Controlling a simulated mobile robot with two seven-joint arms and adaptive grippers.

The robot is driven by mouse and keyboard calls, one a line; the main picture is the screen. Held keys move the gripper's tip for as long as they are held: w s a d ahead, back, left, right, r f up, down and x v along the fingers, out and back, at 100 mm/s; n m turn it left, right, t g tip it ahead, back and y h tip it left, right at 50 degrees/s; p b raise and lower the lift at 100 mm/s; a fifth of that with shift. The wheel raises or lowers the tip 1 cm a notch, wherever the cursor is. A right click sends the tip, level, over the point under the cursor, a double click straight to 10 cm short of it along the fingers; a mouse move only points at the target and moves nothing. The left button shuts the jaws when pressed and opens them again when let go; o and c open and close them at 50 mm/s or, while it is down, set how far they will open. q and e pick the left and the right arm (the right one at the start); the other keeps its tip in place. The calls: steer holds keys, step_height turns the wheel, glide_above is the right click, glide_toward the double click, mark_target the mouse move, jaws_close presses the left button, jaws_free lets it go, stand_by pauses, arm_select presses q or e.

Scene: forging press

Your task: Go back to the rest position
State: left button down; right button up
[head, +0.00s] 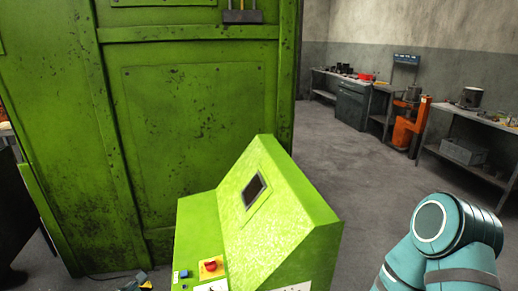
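My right arm shows as teal links at the lower right of the head view; its gripper is out of the picture. My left gripper is not in view either. A green control console (265,215) stands in front of me at the lower middle. It has a small dark screen (255,190), a red button on a yellow plate (211,266) and a blue button (183,274). The large green press body (195,130) stands behind it and fills the left and middle.
A workbench with a dark cabinet (352,104) stands along the back wall. An orange jack-like machine (408,130) and another bench (480,118) stand at the right. The grey floor (360,180) between console and benches is clear. A small dark and yellow object (137,284) shows at the bottom edge.

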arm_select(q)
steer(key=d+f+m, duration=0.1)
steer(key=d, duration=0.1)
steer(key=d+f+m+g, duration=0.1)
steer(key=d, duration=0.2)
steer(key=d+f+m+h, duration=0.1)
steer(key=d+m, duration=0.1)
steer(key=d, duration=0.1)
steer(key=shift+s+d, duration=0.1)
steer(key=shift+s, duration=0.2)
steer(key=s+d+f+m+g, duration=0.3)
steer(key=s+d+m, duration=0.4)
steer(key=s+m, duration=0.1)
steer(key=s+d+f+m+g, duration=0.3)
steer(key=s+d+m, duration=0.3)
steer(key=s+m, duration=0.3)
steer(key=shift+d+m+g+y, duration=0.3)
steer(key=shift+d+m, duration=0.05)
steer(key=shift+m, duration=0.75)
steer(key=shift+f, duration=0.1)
